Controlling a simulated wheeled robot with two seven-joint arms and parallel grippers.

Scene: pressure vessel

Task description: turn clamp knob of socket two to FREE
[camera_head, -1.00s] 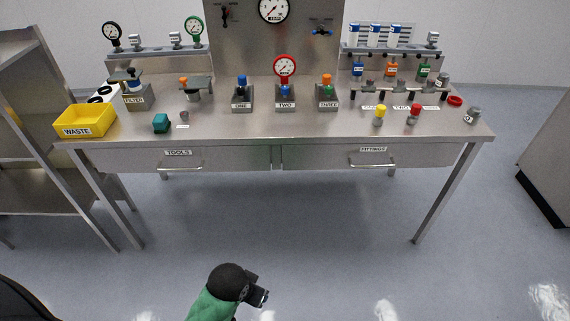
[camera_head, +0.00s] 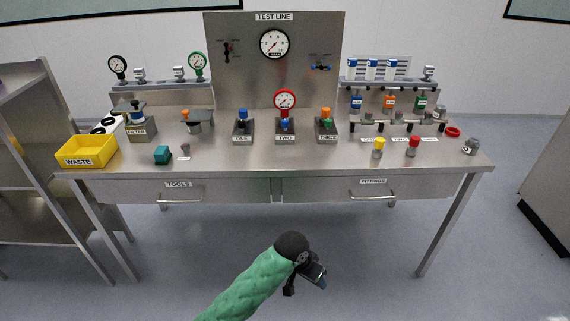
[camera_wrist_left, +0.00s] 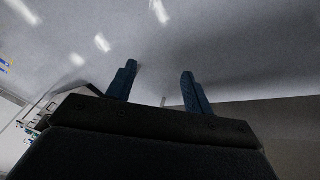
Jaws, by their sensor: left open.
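Socket two (camera_head: 285,133) is a grey block labelled TWO at the middle of the bench, between socket one (camera_head: 243,131) and socket three (camera_head: 326,128). A gauge with a red rim (camera_head: 285,100) stands upright in it. A small blue part, perhaps the clamp knob (camera_head: 286,123), shows on its front; its setting is too small to read. My left gripper (camera_head: 318,282) is in front of the bench, below the top and well apart from the socket. In the left wrist view its two fingers (camera_wrist_left: 160,88) are apart with nothing between them. My right gripper is not in view.
The steel bench top (camera_head: 230,160) is clear along its front middle. A yellow waste bin (camera_head: 87,150) and a teal block (camera_head: 162,155) stand at left. Yellow (camera_head: 379,148) and red (camera_head: 413,146) fittings stand at right. Drawers (camera_head: 178,190) sit under the top.

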